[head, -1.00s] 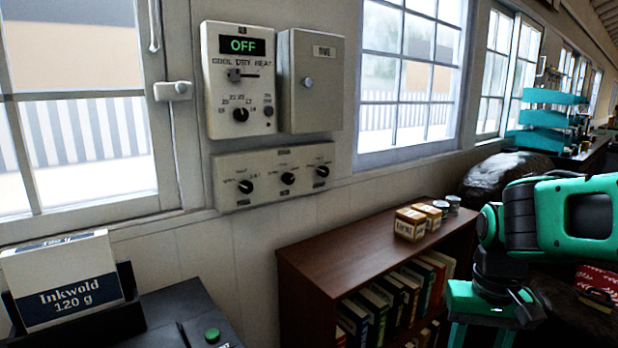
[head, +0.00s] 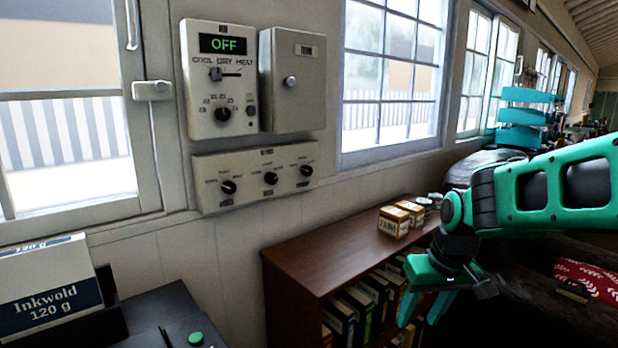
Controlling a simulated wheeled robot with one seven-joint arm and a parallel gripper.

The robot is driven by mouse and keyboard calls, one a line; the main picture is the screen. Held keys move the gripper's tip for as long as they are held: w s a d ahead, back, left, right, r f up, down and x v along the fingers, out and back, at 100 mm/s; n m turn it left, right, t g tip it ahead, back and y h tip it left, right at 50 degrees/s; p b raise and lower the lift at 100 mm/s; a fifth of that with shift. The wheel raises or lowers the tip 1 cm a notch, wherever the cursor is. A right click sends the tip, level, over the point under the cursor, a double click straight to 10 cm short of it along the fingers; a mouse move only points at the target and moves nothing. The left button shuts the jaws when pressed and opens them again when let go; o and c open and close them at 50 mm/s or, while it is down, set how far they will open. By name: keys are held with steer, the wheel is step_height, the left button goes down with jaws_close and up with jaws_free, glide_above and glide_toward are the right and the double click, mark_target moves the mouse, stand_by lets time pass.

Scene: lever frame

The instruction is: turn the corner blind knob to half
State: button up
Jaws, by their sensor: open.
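A pale panel (head: 247,199) with three black knobs is fixed to the wall under the thermostat. Its left knob (head: 228,187), middle knob (head: 270,179) and right knob (head: 305,170) sit in a row. The labels are too small to read, so I cannot tell which is the corner blind knob. My gripper (head: 422,312) is open and empty, pointing down in front of the bookcase. It is well to the right of and below the panel, touching no knob.
A thermostat (head: 222,110) reading OFF and a grey box (head: 293,85) hang above the panel. A brown bookcase (head: 335,257) bears small boxes (head: 400,218) and cans. A dark machine (head: 165,315) and an Inkwold paper pack (head: 45,290) stand lower left. The wall before the panel is clear.

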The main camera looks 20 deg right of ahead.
steer(key=w+a+r+n+t+y, duration=0.1)
steer(key=w+n+t, duration=0.1)
steer(key=w, duration=0.4)
steer(key=w+a+r+n+t, duration=0.1)
steer(key=w, duration=0.6)
steer(key=n+t+y, duration=0.4)
steer(key=t+y, duration=0.1)
steer(key=t, duration=0.6)
glide_toward(309, 172)
steer(key=x, duration=0.9)
steer(key=shift+c, duration=0.3)
steer(key=c, duration=1)
